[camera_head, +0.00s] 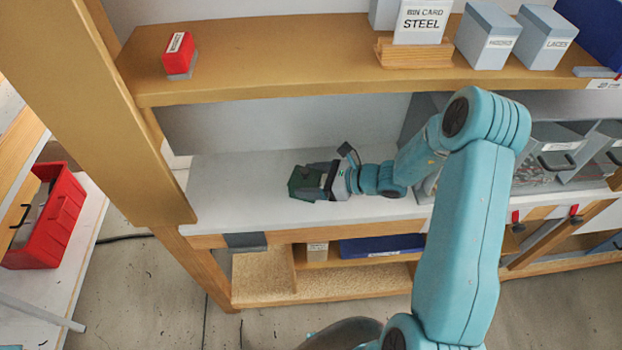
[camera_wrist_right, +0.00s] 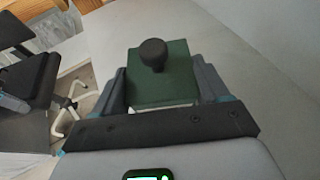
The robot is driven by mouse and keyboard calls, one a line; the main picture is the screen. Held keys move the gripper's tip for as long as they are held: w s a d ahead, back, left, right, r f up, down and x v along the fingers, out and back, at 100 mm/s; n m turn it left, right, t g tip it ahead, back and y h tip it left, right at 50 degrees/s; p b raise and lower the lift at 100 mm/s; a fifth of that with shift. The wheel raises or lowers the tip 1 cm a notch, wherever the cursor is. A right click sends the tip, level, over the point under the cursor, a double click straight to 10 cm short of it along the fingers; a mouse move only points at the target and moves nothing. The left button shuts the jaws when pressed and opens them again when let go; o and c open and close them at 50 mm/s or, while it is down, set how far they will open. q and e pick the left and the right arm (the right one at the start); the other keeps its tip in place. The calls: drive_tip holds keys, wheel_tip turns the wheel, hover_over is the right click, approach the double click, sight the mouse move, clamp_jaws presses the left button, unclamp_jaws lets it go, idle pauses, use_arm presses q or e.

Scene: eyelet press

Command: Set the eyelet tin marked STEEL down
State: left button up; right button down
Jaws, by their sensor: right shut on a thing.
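A dark green tin (camera_head: 301,177) is between the fingers of my right gripper (camera_head: 318,182), low over the left part of the white bench top (camera_head: 240,185). In the right wrist view the green tin (camera_wrist_right: 178,88) has a black knob on its lid (camera_wrist_right: 153,54), and the fingers of my right gripper (camera_wrist_right: 163,85) close on its two sides. No marking on the tin can be read in either view. I cannot tell whether its underside touches the bench top. My left gripper is in neither view.
The wooden shelf (camera_head: 270,72) above the bench carries a red box (camera_head: 180,55), a card reading "BIN CARD STEEL" (camera_head: 421,22) in a wooden holder and grey labelled boxes (camera_head: 487,36). Grey bins (camera_head: 560,150) stand at the right. The bench left of the gripper is clear.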

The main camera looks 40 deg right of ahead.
drive_tip(key=shift+f, duration=0.15)
drive_tip(key=shift+c, duration=1.8)
unclamp_jaws()
drive_tip(key=shift+d+f, duration=0.1)
drive_tip(key=o, duration=0.4)
drive_tip(key=shift+w, duration=0.15)
drive_tip(key=shift+c, duration=0.2)
drive_tip(key=shift+r, duration=0.2)
drive_tip(key=shift+s+r, duration=0.2)
drive_tip(key=shift+s, duration=0.05)
drive_tip(key=v, duration=0.5)
drive_tip(key=b+v, duration=0.1)
drive_tip(key=v, duration=0.5)
drive_tip(key=shift+d+f, duration=0.15)
drive_tip(key=shift+f, duration=0.1)
drive_tip(key=shift+s+d+r, duration=0.15)
drive_tip(key=shift+s+r, duration=0.05)
drive_tip(key=shift+s, duration=0.05)
drive_tip(key=shift+w, duration=0.1)
